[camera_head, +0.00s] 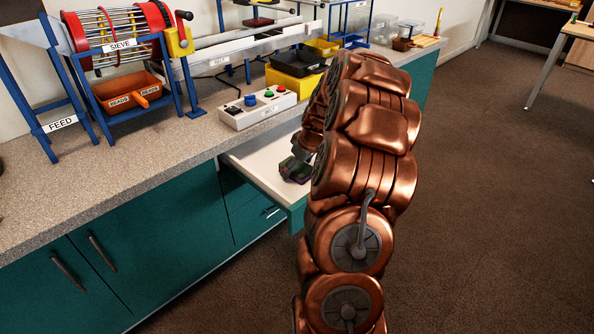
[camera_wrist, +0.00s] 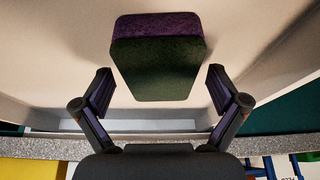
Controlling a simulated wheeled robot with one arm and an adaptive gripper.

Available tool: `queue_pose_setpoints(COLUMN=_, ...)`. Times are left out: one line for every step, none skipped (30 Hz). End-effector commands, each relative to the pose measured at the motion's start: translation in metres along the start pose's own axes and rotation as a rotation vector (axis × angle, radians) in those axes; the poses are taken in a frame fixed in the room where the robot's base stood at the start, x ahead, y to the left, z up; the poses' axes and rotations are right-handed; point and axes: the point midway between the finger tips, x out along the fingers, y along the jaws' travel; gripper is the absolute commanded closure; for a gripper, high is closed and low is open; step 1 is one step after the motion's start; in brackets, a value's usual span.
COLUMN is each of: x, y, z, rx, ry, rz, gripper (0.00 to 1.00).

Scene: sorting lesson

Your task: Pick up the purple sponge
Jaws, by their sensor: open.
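The purple sponge (camera_wrist: 165,25) shows in the wrist view as a block with a purple edge and a dark green broad face (camera_wrist: 156,68). It lies in an open white drawer (camera_head: 251,154). In the head view the sponge (camera_head: 295,169) is small and partly covered by my arm. My gripper (camera_wrist: 156,92) is open. Its two fingers stand apart to the left and right of the sponge's near end, with gaps on both sides. The gripper is mostly hidden behind my arm in the head view.
The drawer slides out from a teal cabinet (camera_head: 160,235) under a speckled countertop (camera_head: 100,165). On the counter are a control box with buttons (camera_head: 257,108), a sieve machine (camera_head: 120,40), an orange bin (camera_head: 128,93) and a yellow box (camera_head: 290,82). Open floor lies at right.

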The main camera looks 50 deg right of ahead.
Motion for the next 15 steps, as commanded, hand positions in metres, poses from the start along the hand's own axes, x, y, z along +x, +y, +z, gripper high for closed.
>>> queue_pose_setpoints(x=-0.0001, y=0.0000, z=-0.0001, rx=0.000, ry=0.000, rz=0.000, gripper=0.03)
queue_pose_setpoints(x=-0.0001, y=0.0000, z=0.0000, rx=0.000, ry=0.000, rz=0.000, gripper=0.03)
queue_pose_setpoints(x=-0.0001, y=-0.0001, z=-0.0001, rx=0.000, ry=0.000, rz=0.000, gripper=0.03)
queue_pose_setpoints(x=0.0000, y=-0.0001, z=0.0000, rx=0.000, ry=0.000, rz=0.000, gripper=0.03)
queue_pose_setpoints(x=0.0001, y=-0.0001, z=0.0000, rx=0.000, ry=0.000, rz=0.000, gripper=0.03)
queue_pose_setpoints(x=0.0004, y=-0.0001, z=0.0001, rx=0.000, ry=0.000, rz=0.000, gripper=0.03)
queue_pose_setpoints(x=0.0006, y=-0.0001, z=0.0002, rx=0.000, ry=0.000, rz=0.000, gripper=0.03)
queue_pose_setpoints(x=0.0010, y=-0.0001, z=0.0004, rx=0.000, ry=0.000, rz=0.000, gripper=0.03)
queue_pose_setpoints(x=0.0014, y=-0.0002, z=0.0006, rx=0.000, ry=0.000, rz=0.000, gripper=0.03)
queue_pose_setpoints(x=0.0018, y=-0.0002, z=0.0007, rx=0.000, ry=0.000, rz=0.000, gripper=0.03)
queue_pose_setpoints(x=0.0021, y=-0.0002, z=0.0008, rx=0.000, ry=0.000, rz=0.000, gripper=0.03)
queue_pose_setpoints(x=0.0026, y=-0.0003, z=0.0010, rx=0.000, ry=0.000, rz=0.000, gripper=0.03)
queue_pose_setpoints(x=0.0030, y=-0.0002, z=0.0011, rx=0.000, ry=0.000, rz=0.000, gripper=0.03)
queue_pose_setpoints(x=0.0033, y=-0.0002, z=0.0013, rx=0.000, ry=0.000, rz=0.000, gripper=0.03)
queue_pose_setpoints(x=0.0037, y=-0.0002, z=0.0015, rx=0.000, ry=0.000, rz=-0.001, gripper=0.03)
